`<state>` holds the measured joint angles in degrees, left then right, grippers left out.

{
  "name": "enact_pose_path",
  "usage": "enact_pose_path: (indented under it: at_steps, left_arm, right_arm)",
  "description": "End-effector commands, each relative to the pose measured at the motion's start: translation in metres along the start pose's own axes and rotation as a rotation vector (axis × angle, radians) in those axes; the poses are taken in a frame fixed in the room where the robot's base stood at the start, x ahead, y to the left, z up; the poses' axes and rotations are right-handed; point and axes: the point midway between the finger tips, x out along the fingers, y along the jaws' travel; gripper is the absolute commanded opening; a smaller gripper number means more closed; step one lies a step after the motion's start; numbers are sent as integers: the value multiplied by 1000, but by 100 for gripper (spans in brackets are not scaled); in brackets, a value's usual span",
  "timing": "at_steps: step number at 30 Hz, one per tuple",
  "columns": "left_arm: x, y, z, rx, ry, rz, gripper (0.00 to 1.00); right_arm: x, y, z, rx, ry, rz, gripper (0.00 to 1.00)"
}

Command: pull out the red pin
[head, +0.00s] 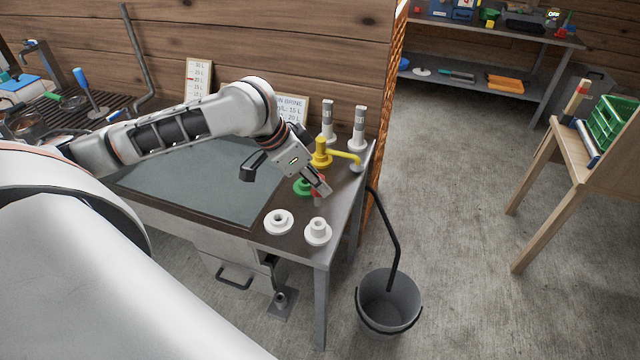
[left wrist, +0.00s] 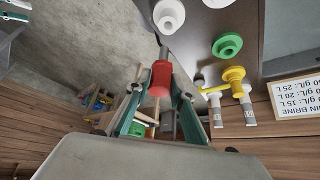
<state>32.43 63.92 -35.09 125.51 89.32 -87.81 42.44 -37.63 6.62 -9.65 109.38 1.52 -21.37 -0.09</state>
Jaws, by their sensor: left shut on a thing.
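The red pin (left wrist: 160,76) is between the two fingers of my left gripper (left wrist: 164,88) in the left wrist view. A grey shaft (left wrist: 163,52) extends from its red head, close to the table edge in that picture. In the head view my left gripper (head: 320,188) points down over the right end of the table, with a little red of the pin (head: 318,200) showing at its fingertips. I cannot tell whether the shaft's end touches anything. My right gripper is in neither view.
On the table (head: 345,205) a green flanged piece (head: 302,187), a yellow tap-like fitting (head: 320,158) and two white flanged pieces (head: 278,221) (head: 318,233) stand close around the gripper. Two grey-and-white posts (head: 328,120) (head: 360,125) stand behind. A bucket (head: 388,290) is on the floor.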

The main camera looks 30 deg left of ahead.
Motion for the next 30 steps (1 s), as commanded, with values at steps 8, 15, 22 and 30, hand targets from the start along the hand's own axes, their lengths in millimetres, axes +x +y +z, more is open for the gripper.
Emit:
enact_pose_path:
  at_steps: [8, 15, 22, 30]
  left_arm:
    - [0, 0, 0, 1, 3, -4, 0]
    - [10, 0, 6, -1, 5, -4, 0]
    - [28, 0, 16, 0, 5, -5, 0]
    - [45, 0, 25, 0, 5, -5, 0]
  right_arm:
    - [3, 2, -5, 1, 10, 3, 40]
    - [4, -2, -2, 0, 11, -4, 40]
    - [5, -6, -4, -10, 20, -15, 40]
    - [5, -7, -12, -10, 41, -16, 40]
